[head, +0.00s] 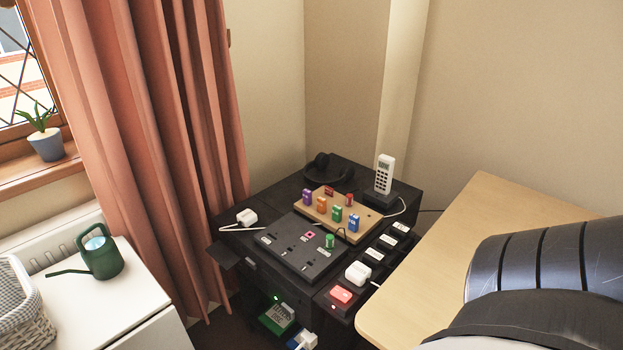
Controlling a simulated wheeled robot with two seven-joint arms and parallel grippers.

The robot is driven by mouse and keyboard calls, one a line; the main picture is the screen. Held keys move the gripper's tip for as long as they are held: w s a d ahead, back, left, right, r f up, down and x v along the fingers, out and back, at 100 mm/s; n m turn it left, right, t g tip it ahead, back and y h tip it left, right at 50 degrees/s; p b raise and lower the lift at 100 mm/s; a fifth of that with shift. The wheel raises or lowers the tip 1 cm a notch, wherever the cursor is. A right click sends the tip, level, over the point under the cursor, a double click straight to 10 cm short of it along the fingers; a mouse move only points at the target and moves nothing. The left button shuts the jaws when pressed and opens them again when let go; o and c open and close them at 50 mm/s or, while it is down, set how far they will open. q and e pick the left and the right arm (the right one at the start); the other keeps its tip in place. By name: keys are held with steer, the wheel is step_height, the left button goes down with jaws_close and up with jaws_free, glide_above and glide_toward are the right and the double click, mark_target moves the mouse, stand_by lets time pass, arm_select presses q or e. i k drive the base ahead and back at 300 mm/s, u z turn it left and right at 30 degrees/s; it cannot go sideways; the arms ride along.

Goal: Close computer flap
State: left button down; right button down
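A black desk-like unit (257,265) stands in the corner, with a panel of slots (290,262) on top. A thin dark plate (224,257) juts out from its left side; it looks like an open flap, but I cannot tell for sure. The front of the unit has open bays with a green module (277,318) and a white plug (305,341) low down. Neither of my grippers is in view.
A tan board (315,212) holds several colored blocks, beside a white cordless phone (384,174). A light wooden table (480,225) is at right. A white cabinet (98,300) with a green watering can (101,254) is at left, near a pink curtain (150,130).

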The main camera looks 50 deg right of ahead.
mark_target(226, 258)
steer(key=u, duration=0.4)
steer(key=i, duration=0.65)
steer(key=z, duration=2.05)
steer(key=k, duration=0.55)
steer(key=u, duration=0.4)
steer(key=i, duration=0.35)
